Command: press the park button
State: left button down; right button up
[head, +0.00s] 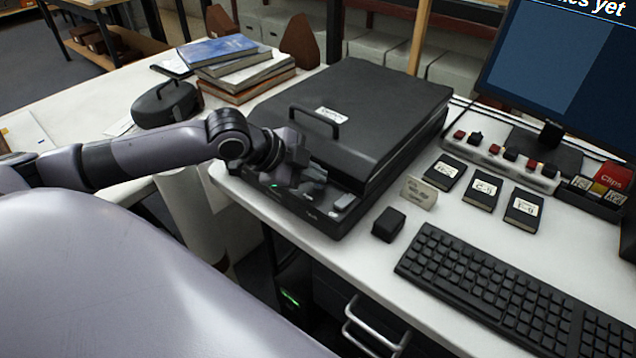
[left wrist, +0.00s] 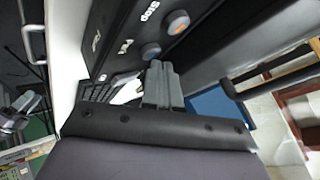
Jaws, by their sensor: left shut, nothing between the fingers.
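The scanner (head: 365,100) is a large black flatbed box with a handle on its closed lid. Its front panel (head: 300,208) shows a small green light and a pale raised piece. My left gripper (head: 310,182) is shut and empty over the panel. Its fingertips (left wrist: 158,68) appear close to the blue-grey button; contact cannot be told.
A small black box (head: 388,224), a tented card (head: 419,192) and a keyboard (head: 500,290) lie right of the scanner. Three labelled black cases (head: 482,190) and a monitor (head: 560,70) stand beyond. Stacked books (head: 240,70) and a black case (head: 165,103) are at left.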

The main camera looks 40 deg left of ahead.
aim_at(313, 189)
pick_arm(q)
jog(key=shift+f, duration=0.45)
dwell(0.5)
jog(key=shift+r+p, duration=0.95)
jog(key=shift+p, duration=0.3)
jog(key=shift+r, duration=0.1)
notch_tip(313, 189, up, 5)
jog(key=p, duration=0.5)
jog(key=shift+p, duration=0.4)
